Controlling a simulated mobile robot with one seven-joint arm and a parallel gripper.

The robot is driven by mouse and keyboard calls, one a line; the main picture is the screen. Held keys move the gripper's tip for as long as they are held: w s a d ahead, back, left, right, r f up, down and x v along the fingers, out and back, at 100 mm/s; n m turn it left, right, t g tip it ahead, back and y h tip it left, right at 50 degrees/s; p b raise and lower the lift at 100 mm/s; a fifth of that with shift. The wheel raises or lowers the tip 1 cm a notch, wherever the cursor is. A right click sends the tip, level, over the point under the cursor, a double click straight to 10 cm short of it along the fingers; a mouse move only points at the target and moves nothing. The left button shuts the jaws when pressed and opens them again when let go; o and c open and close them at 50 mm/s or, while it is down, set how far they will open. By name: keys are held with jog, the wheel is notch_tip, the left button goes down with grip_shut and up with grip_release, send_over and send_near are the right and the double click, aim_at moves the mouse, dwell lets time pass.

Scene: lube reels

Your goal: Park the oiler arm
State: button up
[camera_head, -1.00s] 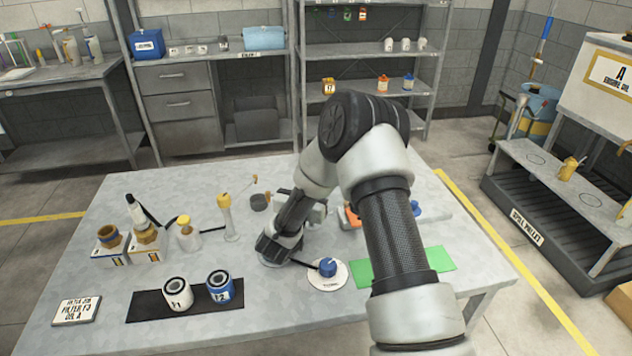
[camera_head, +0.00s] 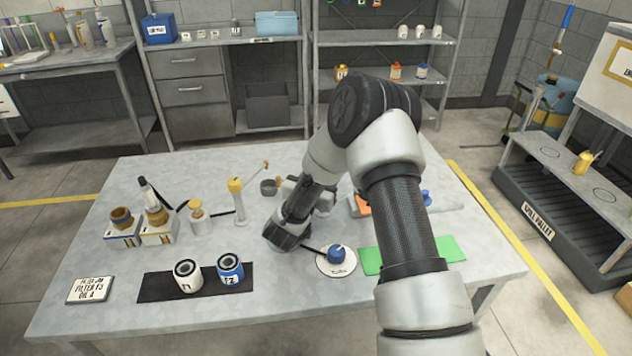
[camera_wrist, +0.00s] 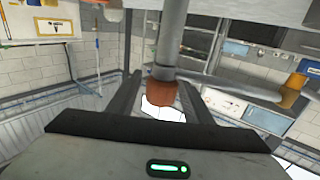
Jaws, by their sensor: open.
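The oiler stand (camera_head: 238,205) has a yellow top and a thin arm reaching up and right. It stands at the middle back of the table, left of my gripper. In the wrist view a grey rod (camera_wrist: 173,45) ends in a brown knob (camera_wrist: 162,93), which appears between the spread fingers. My gripper (camera_wrist: 160,78) is open, and I cannot tell whether either finger touches the knob. In the head view my own wrist and forearm partly hide the gripper. A yellow cylinder (camera_wrist: 297,84) shows at the right of the wrist view.
A white can (camera_head: 187,276) and a blue can (camera_head: 230,272) stand on a black mat (camera_head: 155,287). A blue knob (camera_head: 337,254) sits on a round white plate. A green mat (camera_head: 371,262) lies to its right. Boxes with brown-topped items (camera_head: 122,235) are at the left.

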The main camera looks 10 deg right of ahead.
jog(key=v, duration=1.6)
jog(key=shift+s+a, duration=0.15)
jog(key=shift+s, duration=0.15)
jog(key=shift+r, duration=0.1)
